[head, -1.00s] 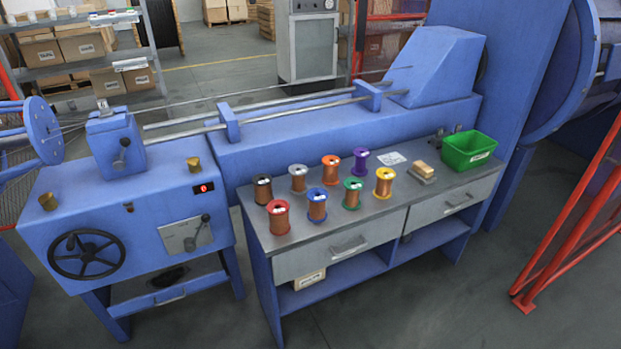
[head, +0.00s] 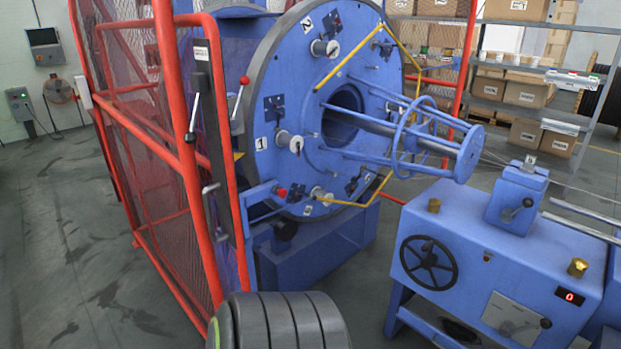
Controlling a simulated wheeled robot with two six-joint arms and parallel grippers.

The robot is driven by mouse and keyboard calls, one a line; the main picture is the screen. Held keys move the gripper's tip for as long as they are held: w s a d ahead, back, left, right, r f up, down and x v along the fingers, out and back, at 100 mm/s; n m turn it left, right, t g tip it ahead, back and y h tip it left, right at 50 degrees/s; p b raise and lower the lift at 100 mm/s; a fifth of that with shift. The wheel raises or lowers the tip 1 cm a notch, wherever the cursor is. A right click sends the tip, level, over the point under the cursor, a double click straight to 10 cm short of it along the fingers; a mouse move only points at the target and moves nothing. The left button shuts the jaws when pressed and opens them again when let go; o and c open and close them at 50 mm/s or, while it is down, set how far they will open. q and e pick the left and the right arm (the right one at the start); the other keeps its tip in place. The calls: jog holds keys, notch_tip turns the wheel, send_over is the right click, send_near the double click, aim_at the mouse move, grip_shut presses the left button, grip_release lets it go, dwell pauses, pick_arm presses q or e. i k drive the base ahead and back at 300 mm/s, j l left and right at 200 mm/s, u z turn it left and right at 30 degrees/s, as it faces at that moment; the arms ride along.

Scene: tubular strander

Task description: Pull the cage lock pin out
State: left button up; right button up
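The large blue round cage plate (head: 320,130) of the strander stands in the middle of the head view, with numbered positions 1 and 2. At its lower left edge a blue bracket (head: 258,193) carries a small red knob (head: 281,192), which looks like the cage lock pin. The knob sits close to the plate; how deep the pin goes is hidden. A separate red ball-ended lever (head: 239,92) stands at the guard post to the left.
A red mesh guard (head: 150,150) with a long handle (head: 211,210) stands left of the cage. A blue capstan-like frame (head: 435,150) sticks out to the right, above a blue machine cabinet (head: 480,260) with a handwheel. Grey floor is open at the left.

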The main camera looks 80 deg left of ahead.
aim_at(281, 193)
jog(key=u, duration=2.85)
